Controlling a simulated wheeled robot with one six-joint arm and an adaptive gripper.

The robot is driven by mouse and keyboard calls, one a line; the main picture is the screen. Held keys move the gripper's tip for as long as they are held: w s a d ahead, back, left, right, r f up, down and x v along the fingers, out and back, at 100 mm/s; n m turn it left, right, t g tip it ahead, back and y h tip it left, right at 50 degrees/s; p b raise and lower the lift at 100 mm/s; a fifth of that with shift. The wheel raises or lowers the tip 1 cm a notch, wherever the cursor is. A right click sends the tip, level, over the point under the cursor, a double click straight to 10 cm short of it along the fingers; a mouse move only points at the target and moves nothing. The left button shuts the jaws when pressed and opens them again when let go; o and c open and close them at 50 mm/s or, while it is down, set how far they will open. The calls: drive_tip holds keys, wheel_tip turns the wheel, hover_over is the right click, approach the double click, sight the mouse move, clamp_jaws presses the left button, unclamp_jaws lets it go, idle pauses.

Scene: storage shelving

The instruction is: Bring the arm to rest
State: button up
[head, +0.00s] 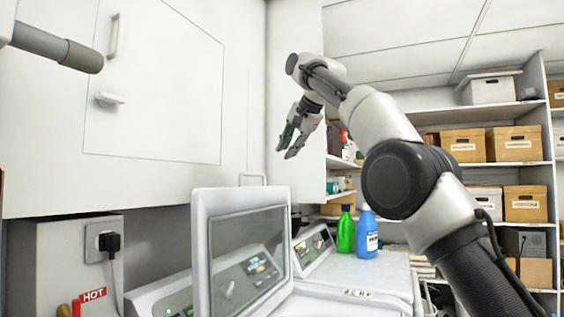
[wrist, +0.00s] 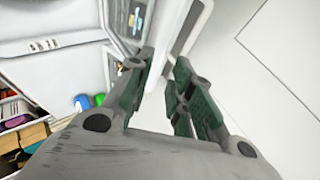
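My gripper (head: 286,143) hangs from the raised arm, fingers pointing down and a little left, in front of the white wall and the shelving's left edge. Its two fingers stand apart with nothing between them. In the wrist view my gripper (wrist: 160,65) also shows open, with green pads facing each other and a clear gap. The arm reaches in from the lower right of the head view and bends at the top. No object touches the fingers.
A washer with a raised glass-panel lid (head: 247,250) stands below. A green bottle (head: 346,232) and a blue bottle (head: 367,236) stand on the white machine top (head: 365,272). A wall cabinet (head: 150,85) is at left; shelves of boxes (head: 463,145) are at right.

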drive_tip(key=shift+v, duration=0.8)
